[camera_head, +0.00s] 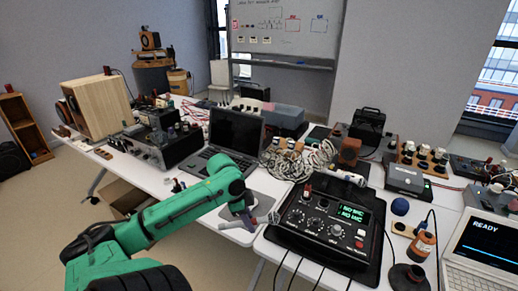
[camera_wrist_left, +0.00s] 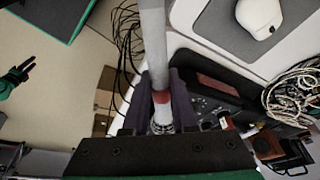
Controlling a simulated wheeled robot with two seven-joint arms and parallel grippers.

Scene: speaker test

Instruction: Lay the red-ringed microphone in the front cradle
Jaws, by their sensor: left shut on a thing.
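My left gripper (camera_head: 248,217) is shut on the red-ringed microphone (camera_head: 230,226), near the table's front edge and left of the mixer. In the left wrist view the microphone (camera_wrist_left: 154,45) is a grey cylinder with a red ring between the dark fingers (camera_wrist_left: 161,100); its silvery end points back toward the palm. A black mixer (camera_head: 322,222) with knobs and green "NO MIC" displays stands on the table. Another pale microphone (camera_head: 347,177) lies behind the mixer. I cannot make out the front cradle clearly. A dark gripper-like shape (camera_wrist_left: 18,74), probably my right gripper, shows small at the wrist view's left.
A white mouse (camera_wrist_left: 258,16) lies on a grey pad beside the held microphone. An open laptop (camera_head: 235,136), tangled cables (camera_head: 297,160), a blue ball (camera_head: 400,206) and a white "READY" terminal (camera_head: 482,248) crowd the table. Black leads hang over the front edge.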

